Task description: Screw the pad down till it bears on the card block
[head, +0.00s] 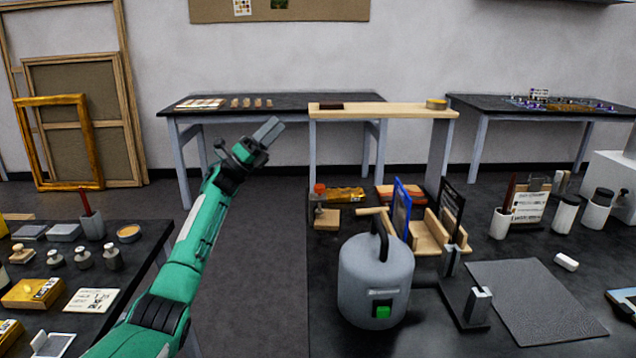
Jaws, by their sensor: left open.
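A small screw clamp (317,197) with an orange-red knob stands at the back left of the near right table. A tan block (327,219) sits at its foot and looks like the card block. The pad is too small to make out, so I cannot tell whether it touches the block. My left gripper (271,129) is open and empty. It is raised above the floor gap between the tables, left of and higher in the picture than the clamp. My right gripper is out of view.
A grey canister (376,281) with a black handle and green switch stands in front of the clamp. A wooden rack (430,236) with upright blue and black panels is to the right. A grey mat (535,300) is bare.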

